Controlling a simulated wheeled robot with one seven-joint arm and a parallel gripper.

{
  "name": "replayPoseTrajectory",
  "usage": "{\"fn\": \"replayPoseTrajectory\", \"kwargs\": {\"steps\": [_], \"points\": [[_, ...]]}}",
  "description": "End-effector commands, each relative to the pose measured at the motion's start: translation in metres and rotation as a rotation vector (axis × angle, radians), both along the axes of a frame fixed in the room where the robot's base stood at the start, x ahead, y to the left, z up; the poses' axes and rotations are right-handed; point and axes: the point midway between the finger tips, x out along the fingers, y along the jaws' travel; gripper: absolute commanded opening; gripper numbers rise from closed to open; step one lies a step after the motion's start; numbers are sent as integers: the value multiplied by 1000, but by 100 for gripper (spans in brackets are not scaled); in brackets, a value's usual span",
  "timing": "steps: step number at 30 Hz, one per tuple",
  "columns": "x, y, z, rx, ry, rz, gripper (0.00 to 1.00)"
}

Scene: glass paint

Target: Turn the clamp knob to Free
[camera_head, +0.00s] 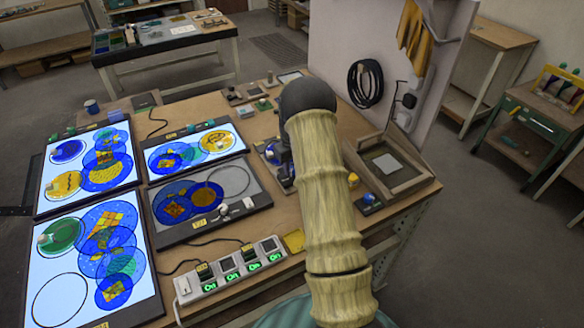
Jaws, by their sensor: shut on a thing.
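My arm in its pale yellow sleeve rises from the bottom right of the middle to a black rounded joint. It covers much of the work area behind it. A dark and blue cluster (277,160) shows just left of the sleeve, on the right part of the bench. My gripper is mostly hidden there, and its fingertips cannot be made out. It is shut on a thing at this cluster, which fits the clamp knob. The knob's pointer and its Free mark cannot be read in this view.
Lit panels with coloured glass discs (108,245) fill the bench's left side. A dark panel (170,235) lies left of my arm. A power strip (231,271) with green lights lies in front. A wooden tray (405,187) and a small blue-knobbed unit (368,201) stand to the right.

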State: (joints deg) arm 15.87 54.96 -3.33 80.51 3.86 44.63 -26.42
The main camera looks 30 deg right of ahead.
Motion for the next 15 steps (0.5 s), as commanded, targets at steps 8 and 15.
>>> {"fn": "replayPoseTrajectory", "kwargs": {"steps": [8, 15], "points": [[0, 0, 1, -1, -1, -201, 4], [0, 0, 1, 0, -1, -290, 4]]}}
